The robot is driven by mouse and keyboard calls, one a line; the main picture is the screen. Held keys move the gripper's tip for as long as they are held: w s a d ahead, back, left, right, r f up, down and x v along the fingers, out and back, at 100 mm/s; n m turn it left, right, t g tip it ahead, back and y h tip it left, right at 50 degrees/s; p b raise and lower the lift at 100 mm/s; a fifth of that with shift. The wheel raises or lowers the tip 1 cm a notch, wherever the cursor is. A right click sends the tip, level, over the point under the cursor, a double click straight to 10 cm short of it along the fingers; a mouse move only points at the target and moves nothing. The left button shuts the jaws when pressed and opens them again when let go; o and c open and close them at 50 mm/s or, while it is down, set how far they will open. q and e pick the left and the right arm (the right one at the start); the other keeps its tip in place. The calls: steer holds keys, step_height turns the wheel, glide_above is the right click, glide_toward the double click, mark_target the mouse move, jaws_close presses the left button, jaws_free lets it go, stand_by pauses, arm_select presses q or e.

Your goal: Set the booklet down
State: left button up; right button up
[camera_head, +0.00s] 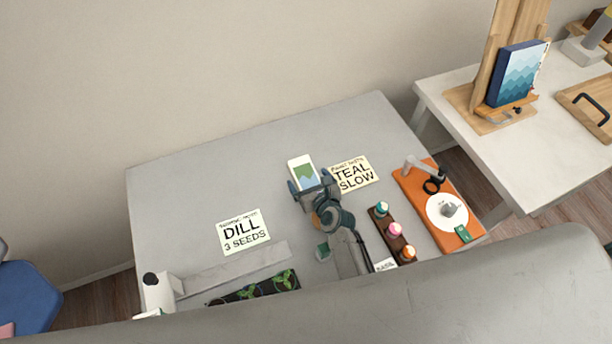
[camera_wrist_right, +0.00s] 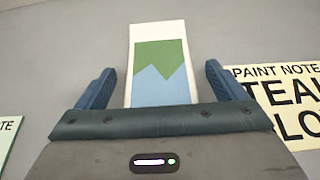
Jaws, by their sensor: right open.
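The booklet (camera_head: 302,172) is white with a green and blue picture on its cover. It lies on the grey table (camera_head: 190,190), just beyond my right gripper (camera_head: 313,184). In the right wrist view the booklet (camera_wrist_right: 158,68) sits between the two blue fingers of my right gripper (camera_wrist_right: 158,88), with a gap on each side. The gripper is open, and its palm hides the booklet's near end. I cannot tell whether the booklet lies fully flat. My left gripper is not in view.
A "TEAL SLOW" note (camera_head: 353,174) lies right of the booklet; a "DILL 3 SEEDS" note (camera_head: 243,232) lies left. A rack of paint bottles (camera_head: 385,232), an orange board (camera_head: 412,190) and a seedling tray (camera_head: 240,296) stand nearer. The table's far left is clear.

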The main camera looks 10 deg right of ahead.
steer(key=shift+w+f, duration=0.15)
steer(key=c, duration=1.2)
